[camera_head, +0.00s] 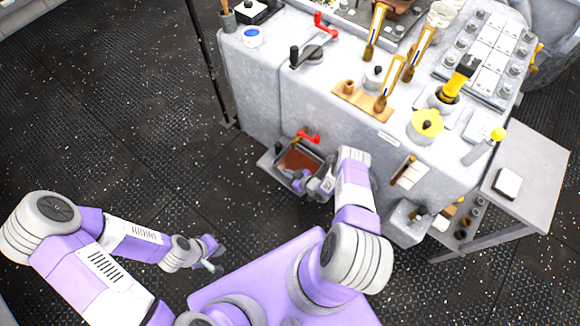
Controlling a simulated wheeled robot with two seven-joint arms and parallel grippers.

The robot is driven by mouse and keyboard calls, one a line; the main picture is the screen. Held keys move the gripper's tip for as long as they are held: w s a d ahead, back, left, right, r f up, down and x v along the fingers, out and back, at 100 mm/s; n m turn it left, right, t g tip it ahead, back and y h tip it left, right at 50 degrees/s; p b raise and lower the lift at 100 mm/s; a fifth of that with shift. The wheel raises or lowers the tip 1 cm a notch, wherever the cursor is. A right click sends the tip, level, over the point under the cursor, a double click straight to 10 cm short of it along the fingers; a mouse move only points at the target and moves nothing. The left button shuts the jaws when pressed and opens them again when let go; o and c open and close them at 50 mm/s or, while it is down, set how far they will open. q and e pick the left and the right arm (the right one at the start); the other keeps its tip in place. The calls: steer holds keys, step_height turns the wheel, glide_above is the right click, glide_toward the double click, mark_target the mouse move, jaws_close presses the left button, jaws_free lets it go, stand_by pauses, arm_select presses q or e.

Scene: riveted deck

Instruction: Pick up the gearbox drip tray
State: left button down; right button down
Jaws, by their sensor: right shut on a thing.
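The gearbox drip tray (284,181) is a grey, shallow tray with brown contents, low at the front of the console. My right gripper (316,186) is at its near right rim and is shut on it; the fingers are small and partly hidden by my wrist. I cannot tell whether the tray is lifted or still supported. My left gripper (213,259) is low over the floor, left of the tray and apart from it. Its fingers are too small to show whether they are open.
The grey console (265,95) with levers and knobs stands behind the tray. A red-handled valve (309,136) sits just above the tray's back edge. A small box (408,222) and a side table (540,165) stand to the right. The dark floor (110,120) at left is clear.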

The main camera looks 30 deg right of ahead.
steer(key=shift+r, duration=0.15)
steer(key=shift+a+r+p, duration=0.15)
steer(key=shift+r+p, duration=0.25)
steer(key=shift+p, duration=0.05)
steer(key=shift+r+p, duration=1.5)
steer(key=shift+r, duration=1.5)
steer(key=s+a+p, duration=0.2)
steer(key=s+a, duration=0.1)
steer(key=a, duration=0.6)
steer(key=s+a+p, duration=0.2)
steer(key=s+a, duration=0.2)
steer(key=a, duration=0.5)
steer(key=shift+s, duration=0.3)
